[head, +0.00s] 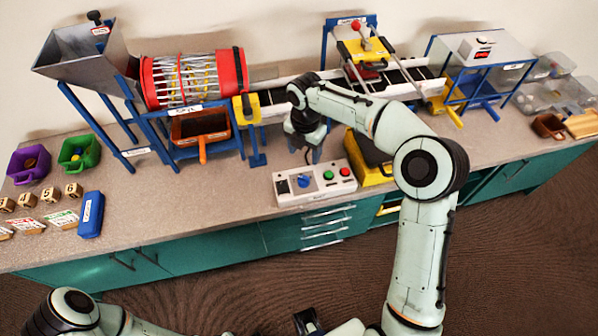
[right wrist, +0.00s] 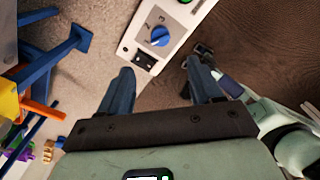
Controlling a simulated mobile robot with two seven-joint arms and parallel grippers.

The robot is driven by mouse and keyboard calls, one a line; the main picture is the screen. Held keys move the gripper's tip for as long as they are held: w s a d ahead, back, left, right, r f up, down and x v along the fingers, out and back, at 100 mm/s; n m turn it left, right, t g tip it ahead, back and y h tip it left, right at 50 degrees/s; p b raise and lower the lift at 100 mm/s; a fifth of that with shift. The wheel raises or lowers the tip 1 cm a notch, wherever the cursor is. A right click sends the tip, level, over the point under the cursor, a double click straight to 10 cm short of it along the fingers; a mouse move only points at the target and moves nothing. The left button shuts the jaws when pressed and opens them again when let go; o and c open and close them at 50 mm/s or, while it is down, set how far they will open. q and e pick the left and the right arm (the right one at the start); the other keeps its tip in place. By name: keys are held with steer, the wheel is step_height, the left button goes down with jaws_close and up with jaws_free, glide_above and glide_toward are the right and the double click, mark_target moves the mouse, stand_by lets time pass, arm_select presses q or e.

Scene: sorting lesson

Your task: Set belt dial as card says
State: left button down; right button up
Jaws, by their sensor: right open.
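The control box (head: 315,184) stands at the counter's front edge. It carries a blue dial (head: 303,181), a green button (head: 328,175) and a red button (head: 345,172). The dial (right wrist: 160,37) shows in the right wrist view with number marks around it; its pointer setting is not clear. My right gripper (head: 304,133) hangs behind and above the box, pointing down. In the right wrist view the gripper (right wrist: 160,84) is open and empty, its fingers apart from the dial. My left gripper is not visible.
A conveyor belt (head: 272,97) runs behind my right arm. A blue-framed drum sorter (head: 190,80) with an orange-handled tray (head: 200,126) stands left. A yellow bin (head: 370,172) stands right of the box.

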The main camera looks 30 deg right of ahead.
mark_target(304, 178)
step_height(304, 178, down, 13)
steer(key=shift+s+f+b, duration=0.1)
steer(key=shift+b, duration=0.6)
steer(key=c, duration=1.1)
